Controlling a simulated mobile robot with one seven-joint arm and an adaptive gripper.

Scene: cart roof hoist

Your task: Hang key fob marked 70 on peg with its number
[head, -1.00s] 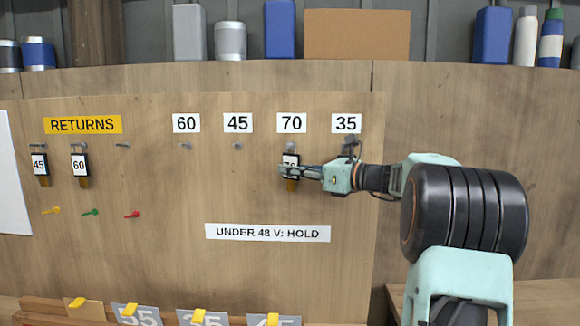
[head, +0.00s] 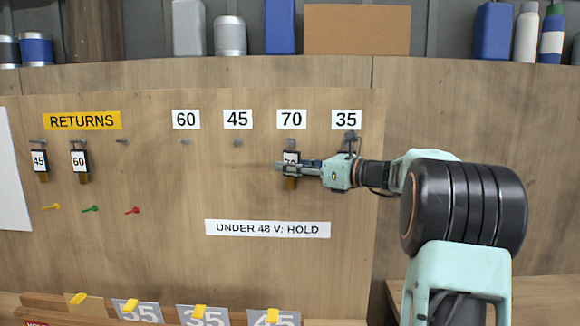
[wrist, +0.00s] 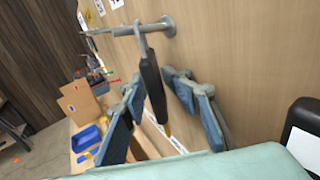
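The fob marked 70 (head: 290,158) is a dark tag with a white label, partly covered by a finger in the head view. It hangs below the peg under the 70 sign (head: 291,143). In the wrist view the fob (wrist: 153,82) is edge-on, and its loop is around the grey peg (wrist: 128,30). My gripper (head: 285,166) reaches in from the right, level with the fob. In the wrist view its two blue-padded fingers (wrist: 162,105) stand on either side of the fob, with gaps visible, so it is open.
Pegs under 60 (head: 185,142) and 45 (head: 237,143) are empty. Fobs 45 (head: 40,161) and 60 (head: 79,161) hang below the RETURNS sign (head: 82,121), beside an empty peg (head: 122,141). My gripper's wrist is just below the 35 peg (head: 350,137).

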